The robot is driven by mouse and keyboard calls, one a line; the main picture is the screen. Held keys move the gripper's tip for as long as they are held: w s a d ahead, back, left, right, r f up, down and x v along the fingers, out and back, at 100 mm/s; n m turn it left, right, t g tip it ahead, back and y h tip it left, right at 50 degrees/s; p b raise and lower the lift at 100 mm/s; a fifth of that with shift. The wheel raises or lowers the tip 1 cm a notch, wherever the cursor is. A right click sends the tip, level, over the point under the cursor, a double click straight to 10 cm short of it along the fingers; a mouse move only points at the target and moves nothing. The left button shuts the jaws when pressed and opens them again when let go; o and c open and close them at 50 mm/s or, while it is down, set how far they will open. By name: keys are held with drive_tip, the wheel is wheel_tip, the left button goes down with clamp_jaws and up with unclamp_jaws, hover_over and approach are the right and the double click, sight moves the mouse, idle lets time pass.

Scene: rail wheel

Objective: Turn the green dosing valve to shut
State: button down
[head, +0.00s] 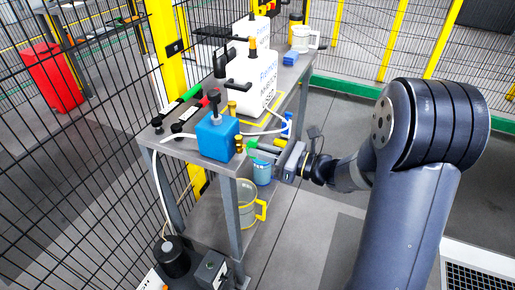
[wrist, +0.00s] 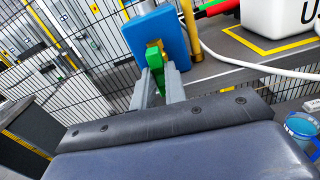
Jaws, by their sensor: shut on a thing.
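The green dosing valve (head: 251,144) sits on a brass fitting at the right side of the blue block (head: 217,136), at the edge of the bench top. In the wrist view the green handle (wrist: 156,67) stands upright in the picture, below the brass fitting (wrist: 154,48) on the blue block (wrist: 158,30). My gripper (head: 262,150) reaches in from the right in the head view. In the wrist view my gripper (wrist: 160,76) has a finger on each side of the green handle and is shut on it. The fingers hide part of the handle.
White canisters (head: 254,82) stand behind on the bench (head: 179,145), with a white hose (head: 265,131) in front. A blue container (head: 262,172) hangs or stands below my gripper. A grey jug with a yellow handle (head: 246,204) is lower. Mesh fencing is at left.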

drive_tip(key=shift+r+m+p, duration=0.15)
drive_tip(key=shift+m+p, duration=1.55)
drive_tip(key=shift+p, duration=0.25)
drive_tip(key=shift+m, duration=0.3)
drive_tip(key=shift+p, duration=0.4)
